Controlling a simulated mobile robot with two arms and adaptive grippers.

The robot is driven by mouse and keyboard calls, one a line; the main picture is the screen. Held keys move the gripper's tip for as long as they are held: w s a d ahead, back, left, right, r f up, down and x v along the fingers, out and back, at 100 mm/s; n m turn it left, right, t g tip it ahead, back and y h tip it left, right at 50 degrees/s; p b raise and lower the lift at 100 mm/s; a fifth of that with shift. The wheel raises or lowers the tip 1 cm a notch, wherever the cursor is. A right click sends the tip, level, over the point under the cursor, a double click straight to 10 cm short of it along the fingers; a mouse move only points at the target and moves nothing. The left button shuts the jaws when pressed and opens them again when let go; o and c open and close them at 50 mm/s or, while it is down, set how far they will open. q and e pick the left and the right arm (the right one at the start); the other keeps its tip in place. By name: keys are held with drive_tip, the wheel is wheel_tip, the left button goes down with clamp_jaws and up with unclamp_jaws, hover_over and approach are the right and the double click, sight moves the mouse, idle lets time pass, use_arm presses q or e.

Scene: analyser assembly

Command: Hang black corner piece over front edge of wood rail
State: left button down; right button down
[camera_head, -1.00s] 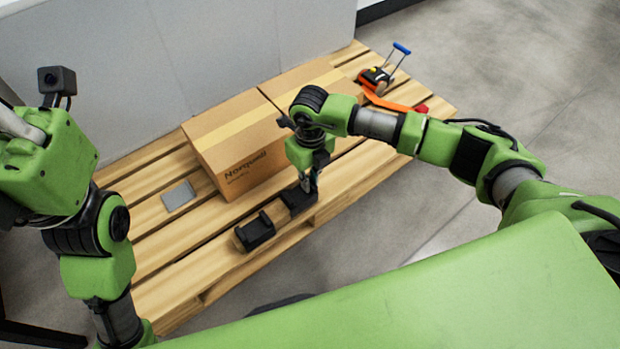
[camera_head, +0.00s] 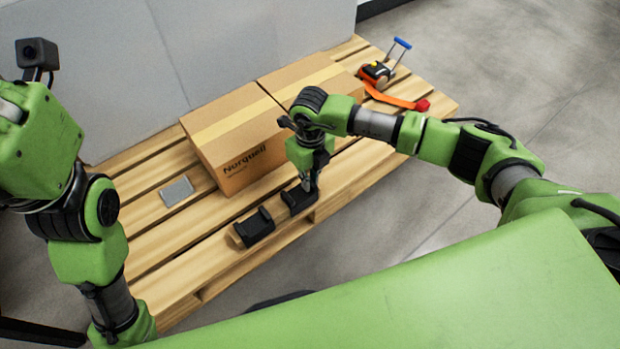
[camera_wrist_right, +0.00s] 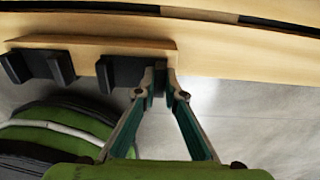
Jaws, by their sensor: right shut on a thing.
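One black corner piece (camera_head: 298,199) is at the pallet's front edge, under my right gripper (camera_head: 310,186). My right gripper is shut on its right end; the fingertips also show in the right wrist view (camera_wrist_right: 160,84). There the held corner piece (camera_wrist_right: 120,72) lies against the front edge of the wood rail (camera_wrist_right: 140,46); whether it rests fully on it I cannot tell. A second black corner piece (camera_head: 254,228) sits to its left, on the same rail, apart from it. My left arm shows at the left, but its gripper is out of view.
A cardboard box (camera_head: 232,140) and another box (camera_head: 318,85) stand behind on the wooden pallet (camera_head: 160,252). A flat grey plate (camera_head: 177,191) lies left of the boxes. An orange strap tool (camera_head: 378,74) lies at the back right. Bare slats are clear at front left.

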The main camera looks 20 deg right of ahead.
drive_tip(key=shift+f, duration=0.3)
idle(0.5)
idle(0.3)
drive_tip(key=c, duration=2)
unclamp_jaws()
drive_tip(key=shift+c, duration=0.2)
drive_tip(key=shift+r, duration=0.1)
